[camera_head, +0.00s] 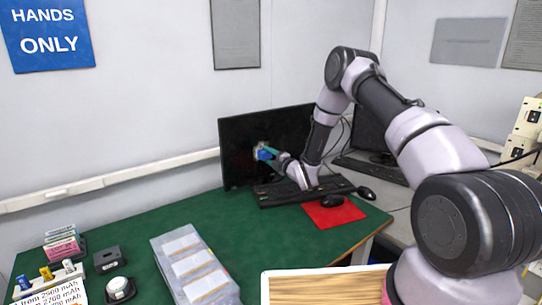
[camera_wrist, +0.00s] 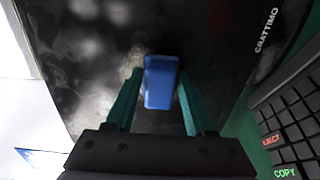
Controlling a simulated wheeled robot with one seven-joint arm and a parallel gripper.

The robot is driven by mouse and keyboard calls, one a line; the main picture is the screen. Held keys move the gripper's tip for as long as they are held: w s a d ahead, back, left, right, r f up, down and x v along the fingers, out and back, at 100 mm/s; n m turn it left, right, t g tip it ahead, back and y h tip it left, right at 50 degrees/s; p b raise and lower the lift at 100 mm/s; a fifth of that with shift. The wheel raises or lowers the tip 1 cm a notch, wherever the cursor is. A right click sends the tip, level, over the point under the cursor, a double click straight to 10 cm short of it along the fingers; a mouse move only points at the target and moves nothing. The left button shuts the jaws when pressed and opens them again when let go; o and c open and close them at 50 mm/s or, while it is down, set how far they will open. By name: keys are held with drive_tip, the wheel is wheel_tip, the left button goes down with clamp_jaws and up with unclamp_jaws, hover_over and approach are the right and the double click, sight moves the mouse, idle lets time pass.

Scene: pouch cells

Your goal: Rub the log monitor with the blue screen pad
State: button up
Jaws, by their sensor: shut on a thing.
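The log monitor (camera_head: 243,131) stands at the back of the green table with a dark screen. Its screen also fills much of the wrist view (camera_wrist: 215,40), with pale greyish smudges around the pad. My gripper (camera_head: 272,154) is in front of the lower middle of the screen. In the wrist view my gripper (camera_wrist: 160,88) is shut on the blue screen pad (camera_wrist: 161,82), one green finger on each side. The pad shows as a small blue patch in the head view (camera_head: 264,153). It is at or very near the screen; I cannot tell if it touches.
A black keyboard (camera_head: 290,192) lies below the monitor, with a red mat (camera_head: 334,213) and mouse (camera_head: 332,201) to its right. A second monitor (camera_head: 372,130) stands behind my arm. A grey tray (camera_head: 165,243) of cells lies front centre. The table's left middle is clear.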

sight(255, 151)
drive_tip(key=shift+s+a, duration=0.6)
drive_tip(key=shift+a, duration=0.25)
drive_tip(key=shift+s+a, duration=0.55)
drive_tip(key=shift+a, duration=0.25)
drive_tip(key=shift+w+r, duration=0.1)
drive_tip(key=shift+r, duration=0.65)
drive_tip(key=w+d, duration=0.4)
drive_tip(key=d, duration=0.2)
drive_tip(key=shift+d, duration=0.15)
drive_tip(key=shift+s+a+r, duration=0.1)
drive_tip(key=shift+s+a, duration=0.25)
drive_tip(key=shift+a, duration=0.3)
drive_tip(key=shift+s+a+f, duration=0.1)
drive_tip(key=shift+s+a, duration=0.2)
drive_tip(key=shift+a, duration=0.35)
drive_tip(key=shift+s+a+r, duration=0.1)
drive_tip(key=shift+s+a, duration=0.25)
drive_tip(key=shift+a, duration=0.3)
drive_tip(key=shift+s+a, duration=0.55)
drive_tip(key=shift+a, duration=0.2)
drive_tip(key=shift+s+a, duration=0.5)
drive_tip(key=shift+a, duration=0.2)
drive_tip(key=shift+d, duration=0.1)
